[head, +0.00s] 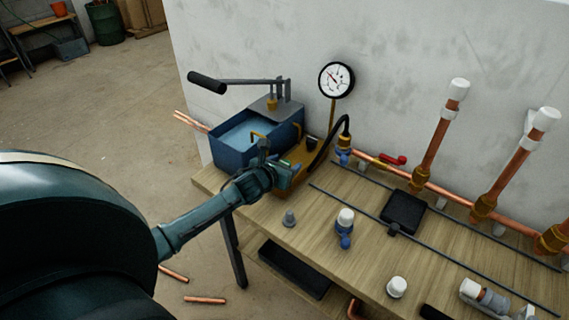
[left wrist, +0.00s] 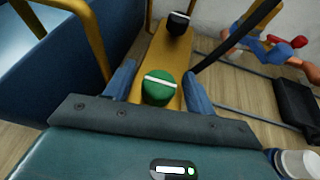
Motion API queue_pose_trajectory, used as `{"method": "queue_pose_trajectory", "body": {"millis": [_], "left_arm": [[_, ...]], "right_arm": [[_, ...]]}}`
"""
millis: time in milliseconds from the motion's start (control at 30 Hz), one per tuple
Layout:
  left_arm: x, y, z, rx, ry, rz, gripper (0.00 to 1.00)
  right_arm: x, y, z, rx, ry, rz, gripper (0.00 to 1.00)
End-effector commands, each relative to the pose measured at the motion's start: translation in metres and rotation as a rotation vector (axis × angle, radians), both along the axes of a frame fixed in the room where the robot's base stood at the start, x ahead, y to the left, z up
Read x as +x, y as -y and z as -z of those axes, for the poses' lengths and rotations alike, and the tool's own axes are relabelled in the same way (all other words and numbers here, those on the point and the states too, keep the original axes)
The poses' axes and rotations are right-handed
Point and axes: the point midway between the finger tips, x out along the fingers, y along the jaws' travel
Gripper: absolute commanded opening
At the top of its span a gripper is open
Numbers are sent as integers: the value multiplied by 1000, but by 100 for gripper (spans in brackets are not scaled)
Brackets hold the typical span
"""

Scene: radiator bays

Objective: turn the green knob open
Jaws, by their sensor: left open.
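The green knob (left wrist: 158,90) has a white bar across its top and sits on a yellow-orange block (left wrist: 160,55) in the left wrist view. My left gripper (left wrist: 160,84) is open, with one blue finger on each side of the knob. A gap shows at the left finger; whether the right finger touches cannot be told. In the head view my left gripper (head: 277,172) is at the front of the blue pump tank (head: 228,153) and largely hides the knob. My right gripper is not in view.
A black knob (left wrist: 178,23) stands behind the green one. A dark hose (head: 325,143), a pressure gauge (head: 337,79) and copper pipes with a red-handled valve (head: 394,160) are close by. Loose fittings and a black block (head: 403,211) lie on the wooden bench (head: 270,218).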

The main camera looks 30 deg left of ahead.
Motion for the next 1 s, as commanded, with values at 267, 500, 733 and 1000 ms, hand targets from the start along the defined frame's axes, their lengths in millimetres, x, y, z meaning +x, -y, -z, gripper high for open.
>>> {"method": "queue_pose_trajectory", "body": {"millis": [267,500,733,1000], "left_arm": [[0,0,0,-1,0,0,41],[0,0,0,-1,0,0,22],[0,0,0,-1,0,-2,11],[0,1,0,-3,0,-63,11]], "right_arm": [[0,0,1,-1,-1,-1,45],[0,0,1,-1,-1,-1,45],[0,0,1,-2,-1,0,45],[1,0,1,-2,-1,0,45]]}}
